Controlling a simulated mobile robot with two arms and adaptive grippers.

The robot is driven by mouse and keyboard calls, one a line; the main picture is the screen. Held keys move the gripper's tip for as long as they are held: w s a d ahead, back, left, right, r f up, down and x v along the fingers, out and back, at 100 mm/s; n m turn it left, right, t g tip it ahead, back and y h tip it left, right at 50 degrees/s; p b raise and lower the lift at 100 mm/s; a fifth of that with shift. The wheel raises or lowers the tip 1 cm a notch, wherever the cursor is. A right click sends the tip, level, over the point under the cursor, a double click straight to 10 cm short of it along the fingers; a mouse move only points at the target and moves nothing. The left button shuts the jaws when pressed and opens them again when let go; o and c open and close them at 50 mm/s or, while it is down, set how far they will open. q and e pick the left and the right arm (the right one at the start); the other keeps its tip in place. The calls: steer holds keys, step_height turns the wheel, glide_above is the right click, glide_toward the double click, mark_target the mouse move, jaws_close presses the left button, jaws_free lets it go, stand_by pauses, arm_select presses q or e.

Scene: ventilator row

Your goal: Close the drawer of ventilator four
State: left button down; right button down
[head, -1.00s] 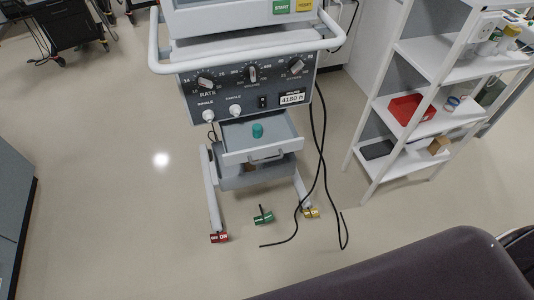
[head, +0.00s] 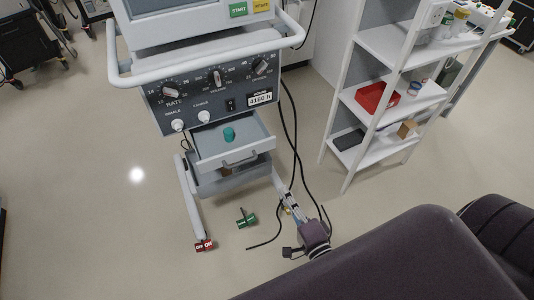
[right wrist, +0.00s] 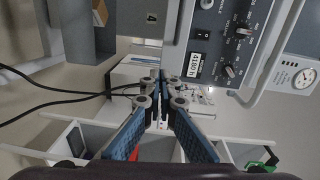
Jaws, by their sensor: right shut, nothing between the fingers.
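The ventilator (head: 215,95) stands upright at the centre left of the head view, its dial panel reading 4180 h. Its drawer (head: 262,147) is pulled out below the panel, with a handle (head: 240,160) on its front and a teal cylindrical object (head: 229,135) inside. My right gripper (head: 285,199) is low at the right of the drawer, near the ventilator's right leg, apart from the handle. In the right wrist view its fingers (right wrist: 161,82) are together and empty. That view also shows the panel (right wrist: 225,45) and a plate marked 4 (right wrist: 151,17). My left gripper is out of view.
White shelves (head: 385,95) with a red tray (head: 377,97) stand at the right. Black cables (head: 293,130) hang beside the ventilator's right side. Red (head: 204,245) and green (head: 246,219) tagged pieces are at floor level. Floor at the left is clear.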

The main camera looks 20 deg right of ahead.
steer(key=r, duration=0.2)
steer(key=b, duration=0.3)
glide_toward(263, 148)
steer(key=shift+m+t, duration=0.3)
steer(key=shift+m, duration=0.1)
steer(key=w, duration=0.5)
steer(key=shift+w+f, duration=0.25)
steer(key=shift+w, duration=0.05)
steer(key=shift+w+r+b, duration=0.1)
steer(key=shift+w+b, duration=0.2)
steer(key=shift+w, duration=0.45)
